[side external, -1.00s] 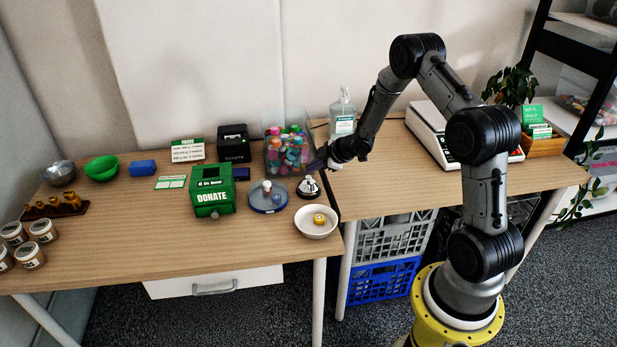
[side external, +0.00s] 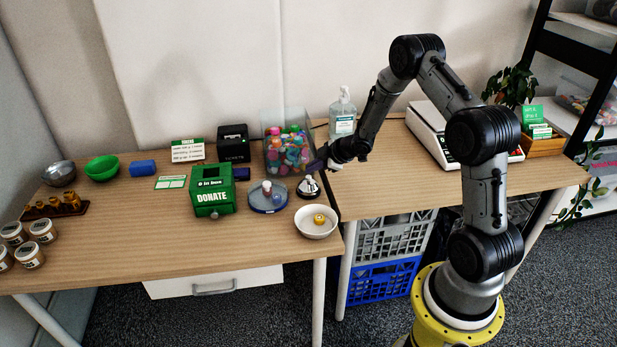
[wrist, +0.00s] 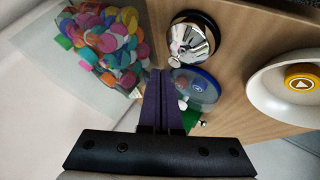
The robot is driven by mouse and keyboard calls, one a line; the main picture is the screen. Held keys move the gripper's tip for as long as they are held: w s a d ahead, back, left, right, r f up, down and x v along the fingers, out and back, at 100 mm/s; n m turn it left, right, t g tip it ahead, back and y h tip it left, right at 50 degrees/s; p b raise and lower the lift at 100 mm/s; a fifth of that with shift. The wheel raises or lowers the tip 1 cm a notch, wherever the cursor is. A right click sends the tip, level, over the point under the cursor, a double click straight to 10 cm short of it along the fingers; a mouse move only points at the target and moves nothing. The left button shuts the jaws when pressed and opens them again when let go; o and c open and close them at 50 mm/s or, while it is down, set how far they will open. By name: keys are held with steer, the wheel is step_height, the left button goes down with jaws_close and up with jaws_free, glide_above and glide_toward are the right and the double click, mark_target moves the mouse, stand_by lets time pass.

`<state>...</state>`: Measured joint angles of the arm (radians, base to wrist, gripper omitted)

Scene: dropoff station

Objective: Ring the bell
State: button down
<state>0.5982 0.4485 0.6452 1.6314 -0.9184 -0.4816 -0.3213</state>
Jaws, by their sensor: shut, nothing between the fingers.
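The silver call bell (side external: 308,187) stands on a dark base near the right edge of the left table. In the wrist view the bell (wrist: 190,42) shows as a shiny dome just beyond and to the right of my fingertips. My gripper (side external: 317,165) is beside and a little above the bell in the side view, apart from it as far as I can tell. In the wrist view my gripper (wrist: 160,74) has its purple fingers closed together with nothing between them.
A clear bin of colourful pieces (side external: 287,150) stands close behind the bell. A blue round dish (side external: 267,203) and a white bowl with a yellow token (side external: 303,226) are close in front. The green donate box (side external: 211,192) is further left. A sanitizer bottle (side external: 342,113) stands behind.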

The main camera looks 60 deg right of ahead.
steer(key=shift+f, duration=0.35)
steer(key=shift+f, duration=0.55)
stand_by(0.7)
steer(key=shift+r, duration=1)
step_height(320, 180, up, 5)
stand_by(0.6)
stand_by(0.4)
